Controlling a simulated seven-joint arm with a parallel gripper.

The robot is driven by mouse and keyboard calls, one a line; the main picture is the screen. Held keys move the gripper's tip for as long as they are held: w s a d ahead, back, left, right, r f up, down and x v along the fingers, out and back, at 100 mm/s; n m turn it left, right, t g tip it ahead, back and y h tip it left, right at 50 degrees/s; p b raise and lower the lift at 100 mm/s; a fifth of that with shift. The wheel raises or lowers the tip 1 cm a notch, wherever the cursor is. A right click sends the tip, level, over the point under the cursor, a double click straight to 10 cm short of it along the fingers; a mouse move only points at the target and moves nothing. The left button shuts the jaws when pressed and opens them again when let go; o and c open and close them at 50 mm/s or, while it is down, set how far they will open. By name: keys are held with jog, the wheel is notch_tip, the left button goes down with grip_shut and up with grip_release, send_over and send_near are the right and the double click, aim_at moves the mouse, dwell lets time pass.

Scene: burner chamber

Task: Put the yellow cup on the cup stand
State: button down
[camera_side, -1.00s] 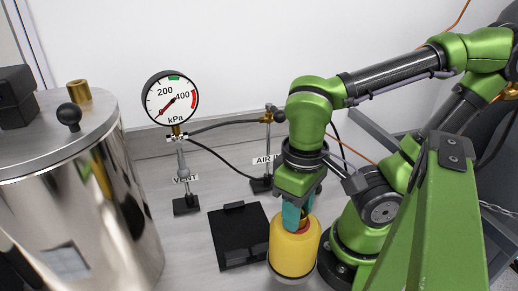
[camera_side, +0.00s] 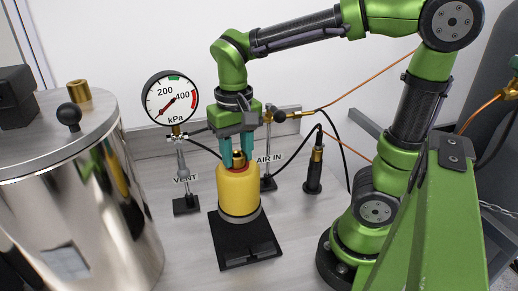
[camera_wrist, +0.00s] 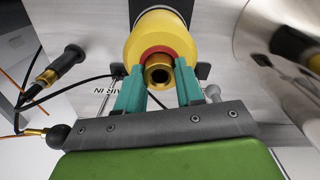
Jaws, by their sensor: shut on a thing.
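The yellow cup (camera_side: 238,190) is upright, with a grey base, a red ring on top and a brass neck. It also shows in the wrist view (camera_wrist: 146,36). My gripper (camera_side: 237,160) is shut on its top, with a teal finger on each side of the brass neck; the fingers also show in the wrist view (camera_wrist: 158,72). The cup stand, a flat black plate (camera_side: 248,250), lies on the bench. The cup is over the rear part of the plate and hides it there. I cannot tell whether the cup's base touches the plate.
A large steel vessel (camera_side: 85,200) stands at the left. Behind the cup are a pressure gauge (camera_side: 170,98), the VENT fitting (camera_side: 185,204) and the AIR IN fitting (camera_side: 268,183) with hoses. A black-handled fitting (camera_side: 314,172) stands to the right. The front bench is clear.

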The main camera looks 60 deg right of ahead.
aim_at(238, 180)
jog(key=shift+f, duration=3.75)
jog(key=c, duration=0.7)
grip_release()
jog(key=shift+f, duration=0.1)
